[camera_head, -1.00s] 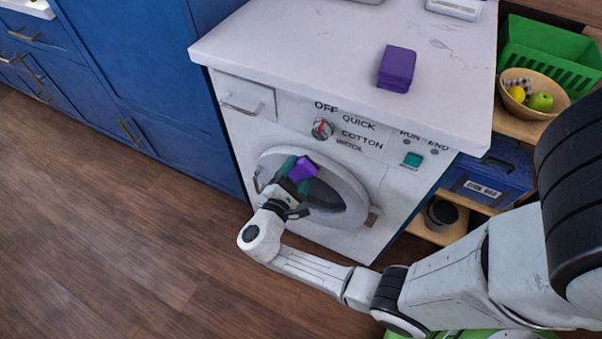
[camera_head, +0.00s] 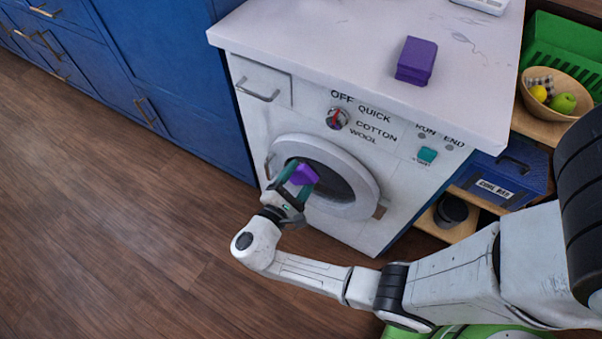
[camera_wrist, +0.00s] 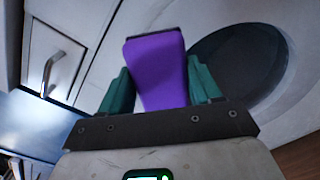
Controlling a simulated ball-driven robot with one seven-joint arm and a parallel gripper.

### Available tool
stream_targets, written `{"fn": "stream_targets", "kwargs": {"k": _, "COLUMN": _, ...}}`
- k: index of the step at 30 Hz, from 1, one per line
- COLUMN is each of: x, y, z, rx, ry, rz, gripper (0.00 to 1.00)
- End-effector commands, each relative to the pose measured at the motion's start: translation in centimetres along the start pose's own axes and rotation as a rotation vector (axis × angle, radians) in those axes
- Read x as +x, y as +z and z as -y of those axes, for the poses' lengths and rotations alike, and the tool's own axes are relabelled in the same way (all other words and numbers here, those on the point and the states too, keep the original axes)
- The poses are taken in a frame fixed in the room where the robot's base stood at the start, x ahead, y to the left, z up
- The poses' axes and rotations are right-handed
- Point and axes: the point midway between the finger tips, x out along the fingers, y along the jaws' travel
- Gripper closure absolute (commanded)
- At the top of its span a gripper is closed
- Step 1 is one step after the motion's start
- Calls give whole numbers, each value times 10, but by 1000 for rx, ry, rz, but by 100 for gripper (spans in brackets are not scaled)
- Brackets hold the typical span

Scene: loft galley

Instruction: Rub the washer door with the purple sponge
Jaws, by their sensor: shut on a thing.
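The washer door (camera_head: 366,186) is a round white ring with a dark window, closed on the front of the white washer. My gripper (camera_head: 298,179) is at the left part of the door and shut on a purple sponge (camera_head: 305,175). In the wrist view the purple sponge (camera_wrist: 158,70) stands upright between the two teal fingers of my gripper (camera_wrist: 160,90). The door's dark window (camera_wrist: 238,68) shows behind it to the right. I cannot tell whether the sponge touches the door. My gripper hides part of the door's left side.
A second purple block (camera_head: 416,60) lies on the white worktop (camera_head: 330,40). A wooden bowl (camera_head: 538,105) with fruit, a green crate (camera_head: 565,50) and a blue box (camera_head: 510,170) are on shelves at right. Blue cabinets (camera_head: 170,80) stand at left. The wooden floor (camera_head: 110,240) is clear.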

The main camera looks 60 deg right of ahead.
Motion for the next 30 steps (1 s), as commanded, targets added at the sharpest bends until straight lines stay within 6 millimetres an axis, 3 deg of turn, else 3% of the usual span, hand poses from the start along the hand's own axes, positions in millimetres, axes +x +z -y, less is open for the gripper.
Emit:
{"fn": "stream_targets", "kwargs": {"k": 8, "x": -3, "y": 0, "z": 0, "rx": 0, "ry": 1, "rz": -1, "gripper": 61}}
{"fn": "stream_targets", "kwargs": {"k": 18, "x": -28, "y": 0, "z": 0, "rx": 0, "ry": 1, "rz": -1, "gripper": 61}}
{"fn": "stream_targets", "kwargs": {"k": 30, "x": -30, "y": 0, "z": 0, "rx": 0, "ry": 0, "rz": 0, "gripper": 61}}
